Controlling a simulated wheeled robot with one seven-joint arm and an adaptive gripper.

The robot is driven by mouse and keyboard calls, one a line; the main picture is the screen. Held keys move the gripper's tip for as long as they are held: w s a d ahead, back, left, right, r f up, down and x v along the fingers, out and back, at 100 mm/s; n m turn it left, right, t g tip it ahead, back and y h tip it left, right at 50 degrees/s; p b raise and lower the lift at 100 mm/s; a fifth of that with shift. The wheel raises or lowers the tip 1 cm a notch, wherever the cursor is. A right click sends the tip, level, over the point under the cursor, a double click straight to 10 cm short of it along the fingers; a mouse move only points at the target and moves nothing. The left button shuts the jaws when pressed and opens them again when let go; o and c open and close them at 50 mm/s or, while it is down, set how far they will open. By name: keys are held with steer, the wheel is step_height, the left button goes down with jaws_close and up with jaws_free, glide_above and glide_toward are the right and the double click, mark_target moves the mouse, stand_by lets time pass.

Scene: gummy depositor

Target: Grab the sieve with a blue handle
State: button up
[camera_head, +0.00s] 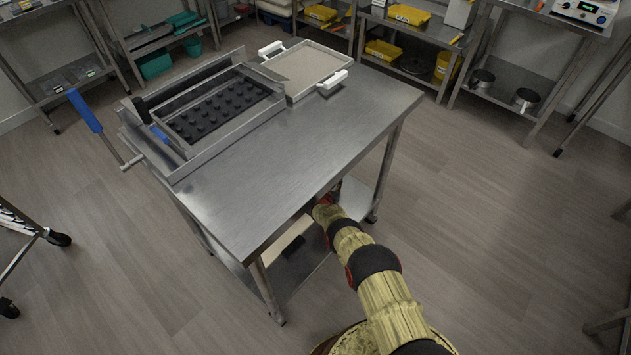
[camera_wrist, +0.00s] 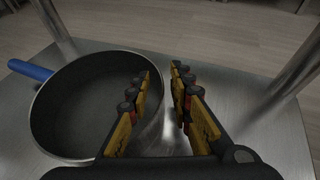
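In the wrist view a round dark pan-like vessel (camera_wrist: 75,110) with a blue handle (camera_wrist: 30,69) sits on the metal lower shelf (camera_wrist: 262,125). Its inside looks smooth and dark; I cannot tell whether it has a mesh. The handle points to the upper left, away from my gripper. My gripper (camera_wrist: 162,70) is open, with its fingers apart over the vessel's right rim and the bare shelf. I cannot tell whether a finger touches the rim. In the head view my arm reaches under the tabletop, and the gripper and vessel are mostly hidden.
The steel table (camera_head: 280,155) carries a depositor (camera_head: 215,108) with a blue-handled crank (camera_head: 84,110) and a white-handled tray (camera_head: 305,66). Table legs (camera_wrist: 290,65) stand close around the shelf.

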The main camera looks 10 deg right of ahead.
jaws_close()
stand_by(0.3)
steer(key=shift+w+r, duration=0.1)
steer(key=shift+r, duration=0.1)
